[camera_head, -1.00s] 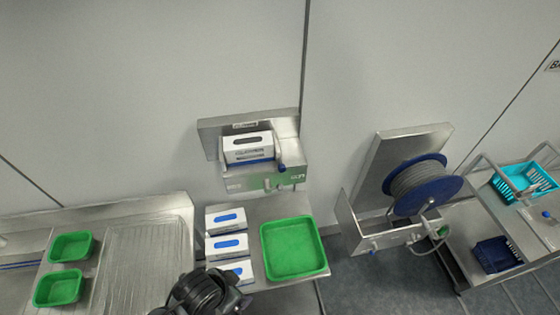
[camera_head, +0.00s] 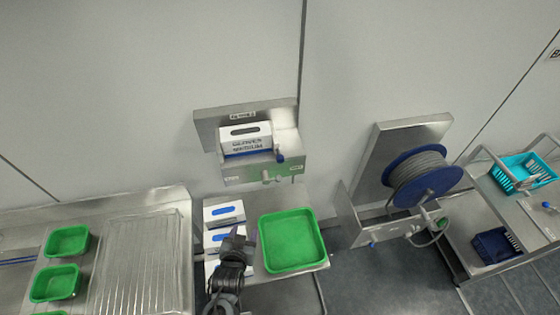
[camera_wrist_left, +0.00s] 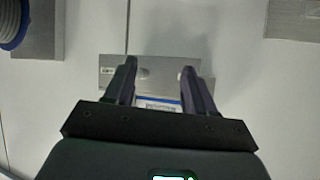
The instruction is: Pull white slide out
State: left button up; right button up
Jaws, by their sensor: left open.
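A steel dispenser (camera_head: 240,175) on the wall holds a white glove box (camera_head: 246,138). A small pale knob (camera_head: 266,177) sticks out low on its front, with a blue knob (camera_head: 280,157) above it; I cannot tell surely which part is the white slide. My left gripper (camera_head: 236,236) is below the dispenser, over the white boxes on the table, apart from the dispenser. In the left wrist view my left gripper (camera_wrist_left: 158,78) is open and empty, with the dispenser (camera_wrist_left: 148,72) beyond and between its fingers. My right gripper is not in view.
White boxes (camera_head: 224,212) and a green tray (camera_head: 291,241) stand on the table below. Green bins (camera_head: 68,241) sit at the left. A blue hose reel (camera_head: 388,172) and a cart with a turquoise basket (camera_head: 512,180) are at the right.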

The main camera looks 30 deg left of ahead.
pick_arm(q)
jog(key=w+n+t+y+b, duration=0.1)
jog(key=w+n+y+b, duration=0.15)
jog(key=w+y, duration=0.3)
jog(key=n+t+y+b, duration=0.2)
jog(key=b, duration=0.1)
send_near(281, 161)
jog(key=shift+h, duration=0.25)
jog(key=x, duration=0.3)
jog(key=p+x, duration=0.1)
jog(key=x, duration=0.2)
jog(key=p+x, duration=0.1)
jog(key=x, duration=0.2)
jog(key=shift+w+a+r, duration=0.1)
jog(key=shift+a+r, duration=0.2)
jog(key=shift+w+a+f, duration=0.1)
jog(key=shift+w+a, duration=0.4)
jog(key=shift+w, duration=0.05)
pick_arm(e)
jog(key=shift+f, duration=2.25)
pick_arm(q)
grip_shut()
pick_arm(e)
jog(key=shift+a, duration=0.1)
